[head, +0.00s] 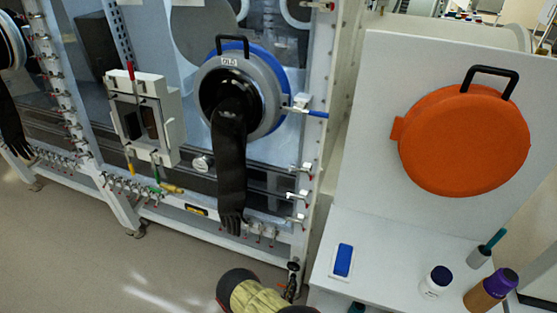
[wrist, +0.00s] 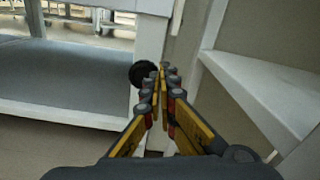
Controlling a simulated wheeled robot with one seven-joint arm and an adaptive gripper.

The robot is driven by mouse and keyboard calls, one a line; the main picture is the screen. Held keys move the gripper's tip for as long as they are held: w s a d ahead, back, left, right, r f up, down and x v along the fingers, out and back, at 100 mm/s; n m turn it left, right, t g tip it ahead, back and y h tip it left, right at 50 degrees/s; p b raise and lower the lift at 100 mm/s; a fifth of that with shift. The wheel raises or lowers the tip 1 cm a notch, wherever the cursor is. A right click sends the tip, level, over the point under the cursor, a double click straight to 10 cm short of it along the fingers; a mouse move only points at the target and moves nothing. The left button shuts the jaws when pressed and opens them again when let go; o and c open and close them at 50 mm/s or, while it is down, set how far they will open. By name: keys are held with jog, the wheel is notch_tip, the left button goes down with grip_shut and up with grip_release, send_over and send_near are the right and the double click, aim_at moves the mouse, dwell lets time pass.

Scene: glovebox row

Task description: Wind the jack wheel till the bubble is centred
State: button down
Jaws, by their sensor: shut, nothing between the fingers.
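A black round wheel (wrist: 142,73), apparently the jack wheel, shows in the wrist view at a white post, just left of my fingertips. My gripper (wrist: 164,70) is shut and empty, its yellow and grey fingers pointing away from the camera. The fingers partly cover the wheel's right edge; I cannot tell whether they touch it. In the head view a small dark round part (head: 293,266) sits at the foot of the glovebox's right post, close to my arm at the bottom edge. I cannot make out a bubble level in either view.
The glovebox frame (head: 310,150) with a hanging black glove (head: 231,165) stands behind. To the right, a white bench (head: 385,262) holds a blue-and-white item (head: 343,260), a white jar (head: 436,281) and a purple-capped bottle (head: 490,290). An orange round cover (head: 463,140) is above. Floor is free at left.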

aim_at(291, 269)
jog(key=shift+w+d+r+m+b, duration=0.15)
jog(key=shift+w+d+m, duration=0.2)
jog(key=shift+w, duration=0.75)
jog(key=shift+w+d+m+b, duration=0.25)
jog(key=shift+w+m, duration=0.2)
jog(key=shift+w, duration=0.6)
jog(key=shift+w+d+r+m+b, duration=0.1)
jog(key=shift+w+d+m, duration=0.25)
jog(key=shift+w, duration=0.75)
jog(key=shift+w+r, duration=0.1)
jog(key=shift+w, duration=0.05)
jog(key=shift+w+a, duration=0.15)
jog(key=shift+w, duration=0.05)
jog(key=shift+s+f+b, duration=0.15)
jog(key=shift+f+b, duration=0.2)
jog(key=shift+b, duration=0.05)
jog(key=shift+w+a+b, duration=0.2)
jog(key=shift+a+b, duration=0.5)
jog(key=shift+a, duration=0.05)
jog(key=shift+r, duration=0.1)
